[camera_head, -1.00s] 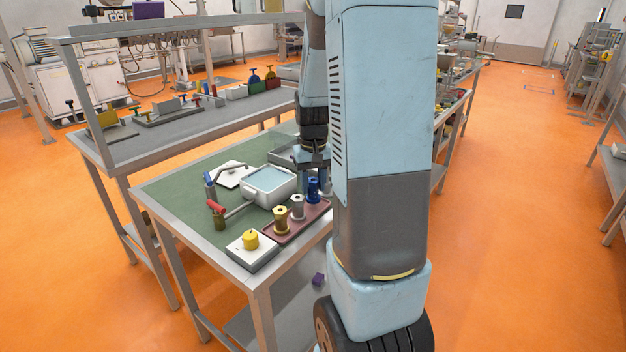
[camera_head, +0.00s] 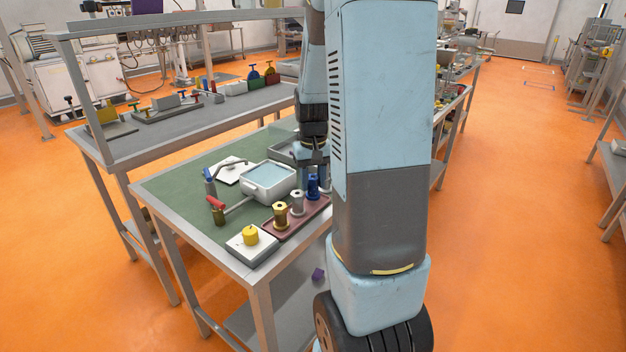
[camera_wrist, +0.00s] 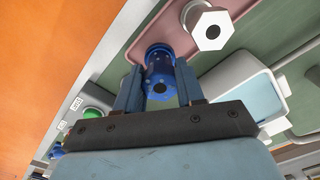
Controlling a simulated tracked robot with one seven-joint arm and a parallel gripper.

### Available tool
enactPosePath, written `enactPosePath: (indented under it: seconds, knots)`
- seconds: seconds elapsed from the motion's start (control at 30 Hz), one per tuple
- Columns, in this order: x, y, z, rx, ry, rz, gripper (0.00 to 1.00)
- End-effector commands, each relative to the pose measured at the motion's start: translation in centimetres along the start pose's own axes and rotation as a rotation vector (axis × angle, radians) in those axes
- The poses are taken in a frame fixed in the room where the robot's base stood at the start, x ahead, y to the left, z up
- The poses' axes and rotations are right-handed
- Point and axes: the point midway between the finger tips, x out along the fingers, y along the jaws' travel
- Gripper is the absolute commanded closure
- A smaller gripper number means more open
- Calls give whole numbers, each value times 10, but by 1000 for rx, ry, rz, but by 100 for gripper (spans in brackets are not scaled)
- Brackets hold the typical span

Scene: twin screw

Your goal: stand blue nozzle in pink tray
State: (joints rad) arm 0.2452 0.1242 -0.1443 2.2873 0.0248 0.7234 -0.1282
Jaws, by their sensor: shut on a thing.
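The blue nozzle (camera_head: 313,186) stands upright at the far end of the pink tray (camera_head: 270,235), beside a silver nozzle (camera_head: 297,201) and a brass one (camera_head: 280,214). In the wrist view the blue nozzle (camera_wrist: 159,70) is between the two fingers of my gripper (camera_wrist: 160,88), which is shut on it. The pink tray (camera_wrist: 170,26) shows beyond it, with the silver nozzle (camera_wrist: 207,26) close by. I cannot tell whether the nozzle's base touches the tray floor.
A white basin (camera_head: 268,183) of pale liquid stands left of the tray. A yellow knob on a white block (camera_head: 251,238) is at the near corner. The green mat (camera_head: 180,188) has free room there.

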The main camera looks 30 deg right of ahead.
Motion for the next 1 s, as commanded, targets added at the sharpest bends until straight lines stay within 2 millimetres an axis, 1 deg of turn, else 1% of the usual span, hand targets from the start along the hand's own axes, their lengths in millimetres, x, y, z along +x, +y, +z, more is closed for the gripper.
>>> enactPosePath:
  seconds: [0.57,1.0]
  knots:
    - [0,-1,0,-1,0,0,100]
    - [8,-1,0,-2,0,0,100]
